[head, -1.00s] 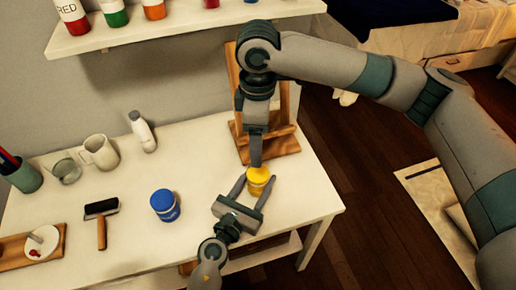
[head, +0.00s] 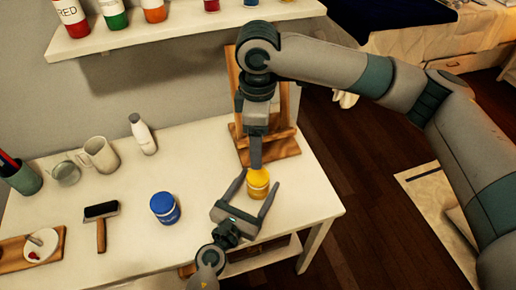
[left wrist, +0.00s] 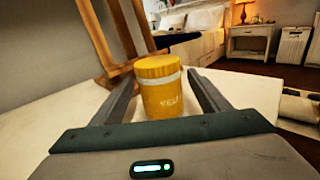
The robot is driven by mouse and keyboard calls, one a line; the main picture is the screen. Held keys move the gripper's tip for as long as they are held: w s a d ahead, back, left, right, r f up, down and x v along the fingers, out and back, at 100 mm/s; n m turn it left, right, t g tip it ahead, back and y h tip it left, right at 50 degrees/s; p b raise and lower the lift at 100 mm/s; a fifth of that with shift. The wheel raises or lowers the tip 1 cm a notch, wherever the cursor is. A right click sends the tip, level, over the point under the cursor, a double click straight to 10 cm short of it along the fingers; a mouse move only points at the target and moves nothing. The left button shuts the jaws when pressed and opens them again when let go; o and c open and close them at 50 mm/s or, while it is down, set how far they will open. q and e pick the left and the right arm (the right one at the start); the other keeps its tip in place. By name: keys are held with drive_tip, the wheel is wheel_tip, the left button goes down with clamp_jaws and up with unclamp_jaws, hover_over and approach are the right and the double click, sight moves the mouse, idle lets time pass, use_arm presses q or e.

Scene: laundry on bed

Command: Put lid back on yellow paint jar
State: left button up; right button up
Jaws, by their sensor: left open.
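The yellow paint jar (head: 258,184) stands upright near the table's right end, in front of the wooden easel. In the left wrist view the jar (left wrist: 163,98) has a ridged yellow lid (left wrist: 158,66) sitting on it above a white band. My left gripper (head: 260,178) is open, with its fingers on either side of the jar and gaps between them and it. My right gripper (head: 256,160) points down directly over the jar, its tip at or just above the lid. Its fingers are seen edge-on, so whether it touches or holds the lid is unclear.
A blue paint jar (head: 164,207) stands left of my left gripper. A roller (head: 101,225), a mug (head: 100,154), a white bottle (head: 142,134) and a tray (head: 15,255) are farther left. The easel (head: 283,140) is close behind the jar. A paint shelf (head: 180,24) hangs above.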

use_arm(q)
drive_tip(key=b+v, duration=0.4)
drive_tip(key=v, duration=1.1)
drive_tip(key=shift+s+a+f, duration=0.1)
drive_tip(key=shift+s, duration=0.2)
use_arm(e)
wheel_tip(320, 180, down, 4)
drive_tip(key=shift+f, duration=0.15)
use_arm(q)
drive_tip(key=shift+s+a, duration=0.25)
drive_tip(key=shift+s, duration=0.2)
use_arm(e)
drive_tip(key=shift+f, duration=0.15)
